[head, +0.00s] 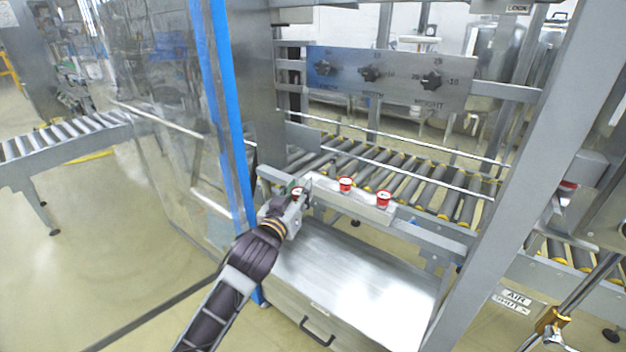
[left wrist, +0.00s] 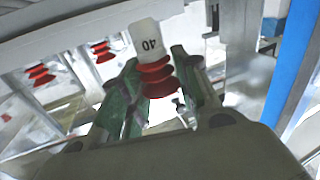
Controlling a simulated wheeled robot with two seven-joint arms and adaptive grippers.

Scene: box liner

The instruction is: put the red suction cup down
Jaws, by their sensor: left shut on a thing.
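My left gripper (head: 298,193) is at the left end of a pale bar on the machine. It is shut on a red suction cup (left wrist: 154,76), a ribbed red bellows under a white fitting marked "40" (left wrist: 148,38). In the head view the held cup is mostly hidden by the gripper. Two other red cups, a middle one (head: 345,184) and a right one (head: 383,199), sit on the bar (head: 362,209). The wrist view shows two red bellows (left wrist: 40,75) beyond the fingers. I cannot tell whether the held cup touches the bar. My right gripper is not in view.
A bare metal shelf (head: 350,275) with a drawer handle lies below the bar. A roller conveyor (head: 400,175) runs behind it. A panel with black knobs (head: 390,75) is above. A blue-edged post (head: 228,110) stands close on the left, a grey post (head: 500,170) on the right.

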